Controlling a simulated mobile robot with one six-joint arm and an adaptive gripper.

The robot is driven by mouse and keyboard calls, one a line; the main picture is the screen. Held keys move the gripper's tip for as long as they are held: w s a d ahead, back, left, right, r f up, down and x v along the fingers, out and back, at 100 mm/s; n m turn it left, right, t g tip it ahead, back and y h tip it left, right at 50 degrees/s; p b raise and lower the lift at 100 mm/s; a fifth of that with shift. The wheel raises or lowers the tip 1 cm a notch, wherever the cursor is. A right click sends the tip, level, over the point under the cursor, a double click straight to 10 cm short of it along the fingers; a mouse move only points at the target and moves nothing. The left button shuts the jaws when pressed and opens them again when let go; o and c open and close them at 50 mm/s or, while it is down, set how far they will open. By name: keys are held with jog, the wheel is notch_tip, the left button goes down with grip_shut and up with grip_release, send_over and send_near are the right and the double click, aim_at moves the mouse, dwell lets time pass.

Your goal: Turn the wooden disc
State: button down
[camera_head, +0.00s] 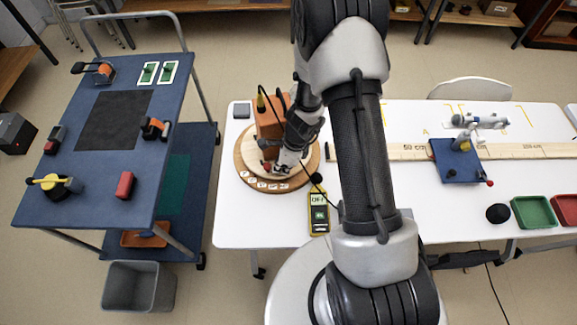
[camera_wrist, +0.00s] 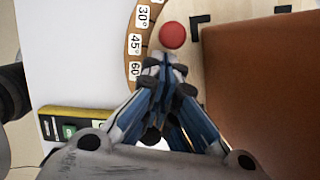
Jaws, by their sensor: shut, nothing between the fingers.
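The wooden disc (camera_head: 246,148) lies on the white table, with a darker outer ring (camera_wrist: 136,88) carrying angle labels; 30°, 45° and 60° show in the wrist view. A red knob (camera_wrist: 172,35) stands near the disc's edge; it also shows in the head view (camera_head: 266,167). An orange-brown box (camera_head: 268,120) stands on the disc and fills the right of the wrist view (camera_wrist: 265,90). My gripper (camera_wrist: 167,62) is shut and empty above the disc, its tips appearing just below the knob. I cannot tell whether they touch it. My arm hides part of the disc.
A yellow meter (camera_head: 319,225) lies close in front of the disc. A blue cart (camera_head: 100,180) stands left across a gap.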

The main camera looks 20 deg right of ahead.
aim_at(271, 170)
jog(key=shift+w+a+m+b, duration=0.3)
jog(key=shift+a+m, duration=0.3)
jog(key=shift+a, duration=0.2)
jog(key=shift+w+a+m+b, duration=0.15)
jog(key=shift+a+m+b, duration=0.15)
jog(key=shift+a+m, duration=0.4)
